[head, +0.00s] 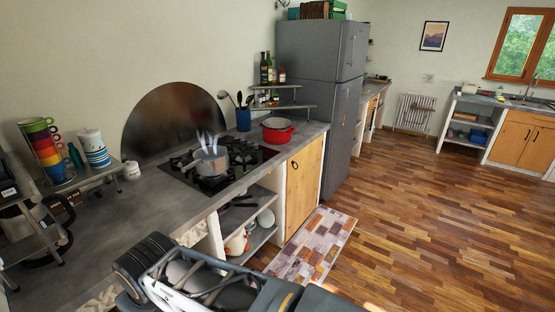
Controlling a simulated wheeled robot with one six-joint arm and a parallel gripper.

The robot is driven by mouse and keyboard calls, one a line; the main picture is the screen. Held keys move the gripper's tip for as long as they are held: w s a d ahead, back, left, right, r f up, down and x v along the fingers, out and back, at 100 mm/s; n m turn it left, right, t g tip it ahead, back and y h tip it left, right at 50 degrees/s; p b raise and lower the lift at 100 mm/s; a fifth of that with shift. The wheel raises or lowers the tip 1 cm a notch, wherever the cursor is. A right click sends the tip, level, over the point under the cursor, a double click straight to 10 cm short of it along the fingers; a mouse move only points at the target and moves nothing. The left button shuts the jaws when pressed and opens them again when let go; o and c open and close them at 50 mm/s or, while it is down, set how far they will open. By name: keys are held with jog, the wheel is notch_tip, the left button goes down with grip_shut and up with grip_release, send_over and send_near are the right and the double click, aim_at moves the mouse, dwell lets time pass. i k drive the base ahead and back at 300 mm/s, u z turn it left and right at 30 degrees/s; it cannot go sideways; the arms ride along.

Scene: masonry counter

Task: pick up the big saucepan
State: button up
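A grey metal saucepan (210,163) stands upright on the black gas hob (187,174), on its front left part. Steam rises from it, and its handle points to the left. A red pot (277,132) with a pale inside stands on the counter to the right of the hob. I cannot tell from size alone whether other pans compare with the grey one. Parts of my own arm fill the bottom middle of the head view, well in front of the counter. I cannot make out my gripper's fingers there.
The grey counter (135,215) is bare left of the hob. Stacked coloured cups (44,143) and a kettle stand farther left. A blue utensil holder (243,120) and a small shelf with bottles (266,70) are behind. A tall grey fridge (318,90) bounds the right.

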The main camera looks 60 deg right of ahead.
aim_at(206, 165)
jog(key=z, duration=0.55)
jog(key=i, duration=1)
